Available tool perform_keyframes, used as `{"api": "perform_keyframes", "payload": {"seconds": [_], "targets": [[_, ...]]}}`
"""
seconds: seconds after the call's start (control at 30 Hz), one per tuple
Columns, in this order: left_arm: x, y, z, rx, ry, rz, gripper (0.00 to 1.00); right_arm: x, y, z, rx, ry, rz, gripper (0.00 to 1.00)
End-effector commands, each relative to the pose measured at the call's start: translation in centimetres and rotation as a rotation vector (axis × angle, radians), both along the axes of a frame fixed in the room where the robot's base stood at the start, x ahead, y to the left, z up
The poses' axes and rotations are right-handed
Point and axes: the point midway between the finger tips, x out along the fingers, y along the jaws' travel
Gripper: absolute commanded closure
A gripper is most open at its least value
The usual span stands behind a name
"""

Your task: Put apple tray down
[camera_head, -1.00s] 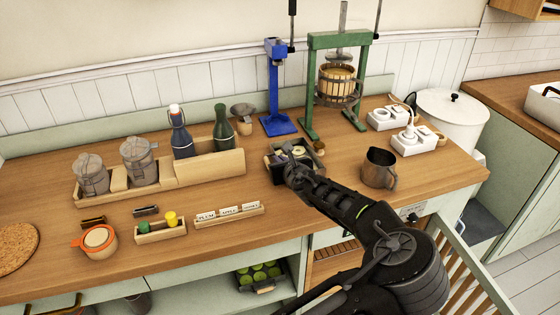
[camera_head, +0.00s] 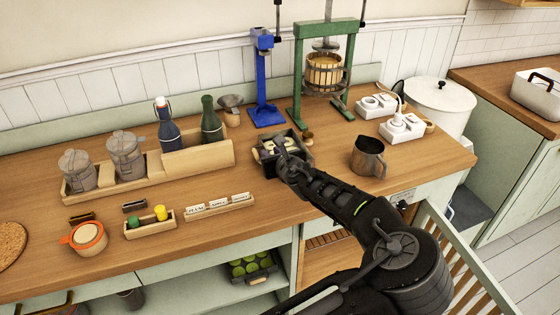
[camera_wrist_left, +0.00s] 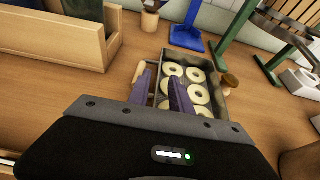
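The apple tray (camera_head: 303,161) is a dark, shallow rectangular tray on the wooden counter, in front of the blue and green presses. In the left wrist view the tray (camera_wrist_left: 222,113) holds several pale apple rings. My right gripper is not in view.
A metal jug (camera_head: 368,157) stands right of my left forearm. A wooden bottle rack (camera_head: 201,157) is to the left. A label strip (camera_head: 220,207) lies in front. The blue press (camera_head: 263,80) and green press (camera_head: 298,80) stand behind. A tray of green apples (camera_head: 249,267) is on the shelf below.

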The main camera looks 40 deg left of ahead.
Motion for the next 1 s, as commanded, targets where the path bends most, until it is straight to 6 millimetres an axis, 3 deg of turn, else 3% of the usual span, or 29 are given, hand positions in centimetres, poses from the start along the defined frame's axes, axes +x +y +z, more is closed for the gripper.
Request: {"api": "perform_keyframes", "payload": {"seconds": [0.2, 0.43, 1.0], "targets": [[-2.3, -3.8, 1.8, 0.000, -0.002, -0.006, 0.75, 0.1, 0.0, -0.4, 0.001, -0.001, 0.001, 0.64], [-4.3, -6.4, 3.2, -0.001, -0.001, -0.003, 0.75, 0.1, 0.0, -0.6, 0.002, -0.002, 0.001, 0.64], [-4.8, -6.9, 3.5, 0.000, 0.000, -0.001, 0.75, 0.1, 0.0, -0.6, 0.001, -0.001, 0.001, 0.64]]}}
